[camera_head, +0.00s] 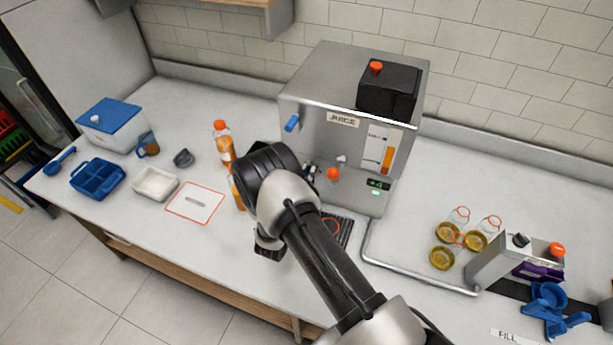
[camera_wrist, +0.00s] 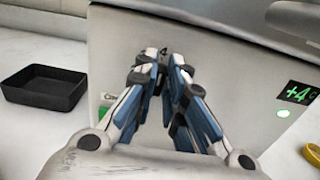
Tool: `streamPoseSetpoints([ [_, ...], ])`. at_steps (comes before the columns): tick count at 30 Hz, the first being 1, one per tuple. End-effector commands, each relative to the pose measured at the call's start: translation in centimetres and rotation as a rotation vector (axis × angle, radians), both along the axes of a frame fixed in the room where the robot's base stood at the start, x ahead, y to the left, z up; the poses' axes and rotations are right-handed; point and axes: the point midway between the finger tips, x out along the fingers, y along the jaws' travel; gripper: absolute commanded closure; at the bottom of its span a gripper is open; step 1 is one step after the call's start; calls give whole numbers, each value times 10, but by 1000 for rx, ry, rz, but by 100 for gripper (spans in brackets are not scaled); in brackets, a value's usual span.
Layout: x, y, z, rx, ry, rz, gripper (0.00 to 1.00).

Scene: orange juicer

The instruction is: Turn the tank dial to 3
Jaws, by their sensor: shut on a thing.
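The steel juice machine (camera_head: 300,112) stands at the back of the counter, with a "JUICE" label and a lit "+4" display (camera_head: 378,184). My gripper (camera_head: 314,172) is at the lower left of its front, partly hidden behind my arm. In the wrist view my gripper (camera_wrist: 163,62) has its fingers drawn together at the machine's front panel (camera_wrist: 215,60). It is shut on a small dark part, apparently the tank dial, almost wholly covered by the fingers. The dial's numbers and its setting cannot be read. The display also shows in the wrist view (camera_wrist: 298,95).
A red knob (camera_head: 333,173) sticks out right of my gripper. Left are an orange bottle (camera_head: 224,146), a white tray (camera_head: 155,184) and a blue caddy (camera_head: 97,178). Right are several oil-coloured jars (camera_head: 442,259) and a grey device (camera_head: 500,262). A black tray (camera_wrist: 44,88) shows in the wrist view.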

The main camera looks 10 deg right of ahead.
Motion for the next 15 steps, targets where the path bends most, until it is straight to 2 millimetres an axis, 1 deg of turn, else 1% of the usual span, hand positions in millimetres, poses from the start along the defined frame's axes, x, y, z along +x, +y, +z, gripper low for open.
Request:
streamPoseSetpoints([
  [8, 0, 1, -1, -48, 33, 0, 100],
  [15, 2, 2, -2, -178, 119, 0, 100],
])
